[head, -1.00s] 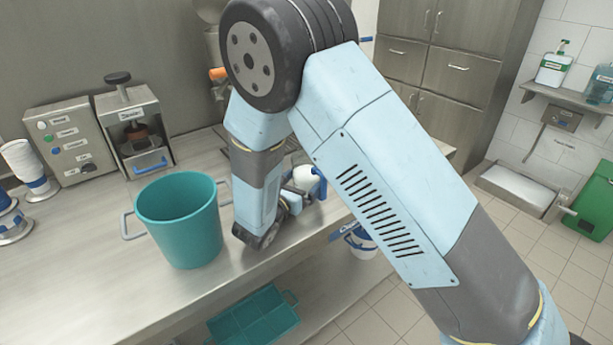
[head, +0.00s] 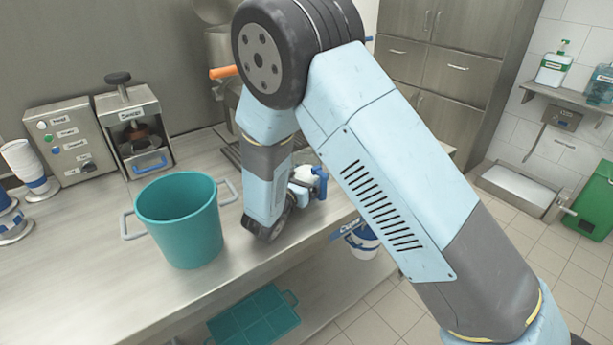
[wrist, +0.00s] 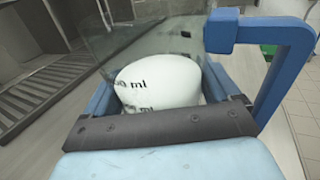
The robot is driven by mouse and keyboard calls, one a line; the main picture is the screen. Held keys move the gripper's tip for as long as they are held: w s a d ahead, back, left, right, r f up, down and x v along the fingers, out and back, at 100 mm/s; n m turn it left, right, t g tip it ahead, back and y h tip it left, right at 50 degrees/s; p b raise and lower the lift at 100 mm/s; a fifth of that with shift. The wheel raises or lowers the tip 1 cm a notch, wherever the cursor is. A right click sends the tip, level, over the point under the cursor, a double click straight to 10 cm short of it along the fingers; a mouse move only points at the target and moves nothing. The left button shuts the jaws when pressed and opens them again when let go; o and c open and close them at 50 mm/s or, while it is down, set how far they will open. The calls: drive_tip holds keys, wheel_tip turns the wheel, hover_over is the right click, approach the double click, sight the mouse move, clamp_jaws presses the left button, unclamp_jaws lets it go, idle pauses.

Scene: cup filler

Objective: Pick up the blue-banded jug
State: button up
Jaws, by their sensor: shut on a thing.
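The jug (head: 303,176) is white with a blue handle, beside my forearm at the right end of the steel counter. In the wrist view its white body (wrist: 160,82) carries dark "ml" lettering, and the blue handle (wrist: 290,60) stands out to the right. I cannot make out its band. My gripper (head: 293,192) is mostly hidden behind my arm in the head view. In the wrist view its jaws lie on both sides of the white body and are shut on it. I cannot tell whether the jug is clear of the counter.
A teal bucket (head: 180,225) stands left of my forearm on the counter (head: 75,270). A labelled control box (head: 70,140) and a press (head: 135,130) stand behind. A white and blue container (head: 362,243) is below the counter's right edge. The front left counter is clear.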

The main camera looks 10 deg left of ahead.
sight(309, 165)
drive_tip(key=shift+c, duration=0.5)
drive_tip(key=shift+r, duration=0.1)
drive_tip(key=shift+r, duration=0.2)
drive_tip(key=r, duration=0.3)
drive_tip(key=shift+s+r, duration=0.15)
drive_tip(key=shift+s, duration=0.15)
drive_tip(key=s+r, duration=0.1)
drive_tip(key=r, duration=0.1)
drive_tip(key=s+d+r, duration=0.1)
drive_tip(key=s+r, duration=0.1)
drive_tip(key=shift+s+d+r, duration=0.1)
drive_tip(key=shift+s+r, duration=0.15)
drive_tip(key=shift+s, duration=0.05)
drive_tip(key=s+d+r, duration=0.1)
drive_tip(key=s, duration=0.2)
drive_tip(key=s+d+r, duration=0.1)
drive_tip(key=s+r, duration=0.1)
drive_tip(key=s, duration=0.1)
drive_tip(key=s+r, duration=0.1)
drive_tip(key=s, duration=0.2)
drive_tip(key=shift+s+d+r, duration=0.15)
drive_tip(key=shift+d+r, duration=0.2)
drive_tip(key=shift+d, duration=0.05)
